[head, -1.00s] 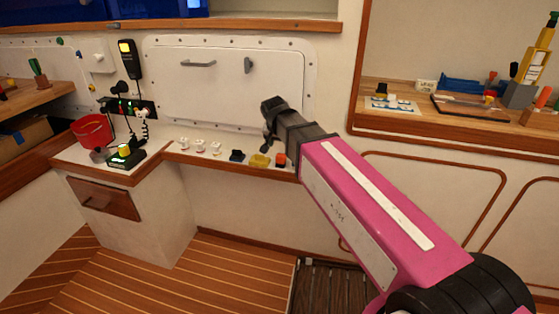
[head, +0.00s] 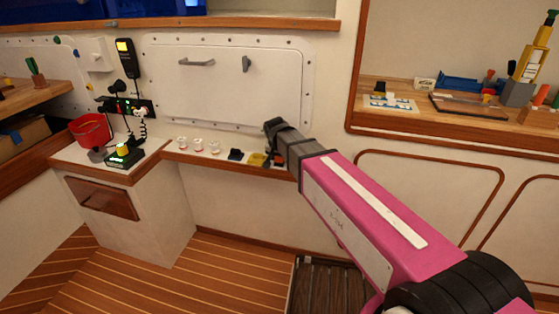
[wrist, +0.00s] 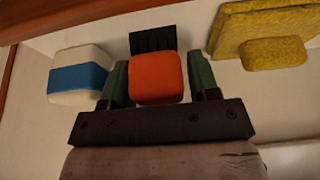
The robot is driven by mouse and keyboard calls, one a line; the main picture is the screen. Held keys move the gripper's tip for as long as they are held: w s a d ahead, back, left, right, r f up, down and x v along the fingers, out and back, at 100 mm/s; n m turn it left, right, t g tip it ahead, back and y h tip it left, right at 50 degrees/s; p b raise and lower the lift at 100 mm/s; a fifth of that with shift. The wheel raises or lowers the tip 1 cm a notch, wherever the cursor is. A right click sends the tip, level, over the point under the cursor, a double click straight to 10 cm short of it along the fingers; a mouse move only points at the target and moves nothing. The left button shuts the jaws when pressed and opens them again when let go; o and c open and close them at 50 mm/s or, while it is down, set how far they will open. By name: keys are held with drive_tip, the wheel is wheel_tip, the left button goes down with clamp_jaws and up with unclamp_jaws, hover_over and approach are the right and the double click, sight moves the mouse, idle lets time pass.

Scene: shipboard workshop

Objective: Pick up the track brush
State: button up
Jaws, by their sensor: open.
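The track brush looks to be the orange block (wrist: 155,78) with a black ribbed part (wrist: 153,40) just beyond it in the wrist view. It lies on a pale ledge. My gripper (wrist: 160,76) is open, with one dark green finger on each side of the orange block. I cannot tell whether the fingers touch it. In the head view my gripper (head: 272,145) is over the right part of the wall ledge and mostly hides the brush.
A yellow sponge-like block (wrist: 272,52) lies right of the brush in the wrist view, and a white and blue block (wrist: 78,74) lies left. In the head view, white cups (head: 198,146) and a dark item (head: 235,155) share the ledge (head: 215,162). A panelled wall (head: 225,85) stands close behind.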

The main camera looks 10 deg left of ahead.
drive_tip(key=c, duration=0.7)
drive_tip(key=shift+s+r, duration=0.4)
drive_tip(key=shift+s, duration=0.05)
drive_tip(key=shift+r, duration=0.3)
wheel_tip(320, 180, up, 5)
drive_tip(key=shift+r, duration=0.15)
drive_tip(key=s+a, duration=0.1)
drive_tip(key=s, duration=1.8)
drive_tip(key=shift+a+r, duration=0.15)
drive_tip(key=shift+a, duration=0.15)
